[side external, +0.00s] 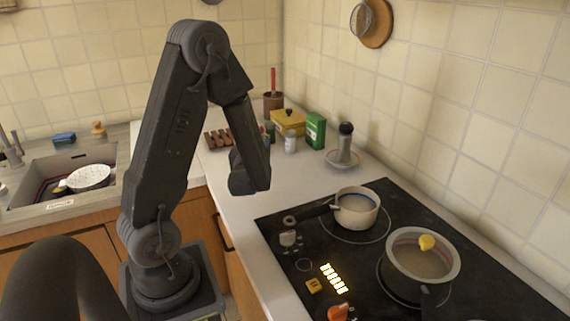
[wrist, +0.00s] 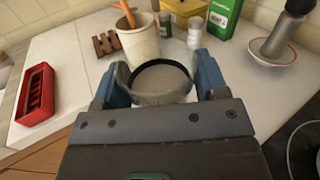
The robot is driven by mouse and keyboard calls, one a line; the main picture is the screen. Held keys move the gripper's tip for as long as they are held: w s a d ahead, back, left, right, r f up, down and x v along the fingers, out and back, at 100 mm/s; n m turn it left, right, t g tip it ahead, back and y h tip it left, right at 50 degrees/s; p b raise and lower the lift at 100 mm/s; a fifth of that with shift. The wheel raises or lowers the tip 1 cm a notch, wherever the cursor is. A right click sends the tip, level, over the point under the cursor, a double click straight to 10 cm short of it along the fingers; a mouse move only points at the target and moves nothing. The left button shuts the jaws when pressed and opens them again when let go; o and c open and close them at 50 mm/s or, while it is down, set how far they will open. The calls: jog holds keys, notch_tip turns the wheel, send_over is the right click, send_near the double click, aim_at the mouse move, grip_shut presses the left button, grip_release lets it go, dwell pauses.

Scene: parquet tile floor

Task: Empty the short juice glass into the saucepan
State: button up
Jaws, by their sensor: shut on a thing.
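In the wrist view my gripper (wrist: 157,82) is shut on a clear short glass (wrist: 150,97), one blue-grey finger on each side. A dark ring shows inside the glass; I cannot tell how much it contains. In the side view my arm hides the glass and fingers, above the counter left of the hob. A small cream pan (side external: 356,219) with a dark handle pointing left sits on the back of the hob. I cannot tell which is the saucepan meant.
A cream cup (wrist: 140,45) with an orange stick stands just beyond the glass. A red holder (wrist: 36,95) lies on the left. The black hob (side external: 400,225) is right.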

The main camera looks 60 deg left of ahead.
notch_tip(320, 180, up, 4)
jog(key=shift+r, duration=0.25)
jog(key=w+d+r, duration=0.3)
jog(key=w+d, duration=0.3)
jog(key=w, duration=0.5)
jog(key=w+d+r, duration=0.2)
jog(key=w+d, duration=0.5)
jog(key=w, duration=0.3)
jog(key=w+d, duration=0.3)
jog(key=d, duration=0.5)
jog(key=w+d, duration=0.4)
jog(key=d, duration=0.3)
jog(key=s+d+f, duration=0.3)
jog(key=d, duration=1.1)
jog(key=s+d+f, duration=0.2)
jog(key=d, duration=1.1)
notch_tip(320, 180, down, 8)
jog(key=shift+s+a+r+n+g+h, duration=0.2)
jog(key=shift+a+r+n+h, duration=0.1)
jog(key=shift+a+n+h, duration=0.75)
jog(key=shift+s+a+r+n+g+h, duration=0.25)
jog(key=shift+a+n+h, duration=0.5)
jog(key=shift+h, duration=0.55)
jog(key=shift+s+a+r+n+g+h, duration=0.2)
jog(key=shift+a+r+n+h, duration=0.15)
jog(key=shift+a+n+h, duration=0.6)
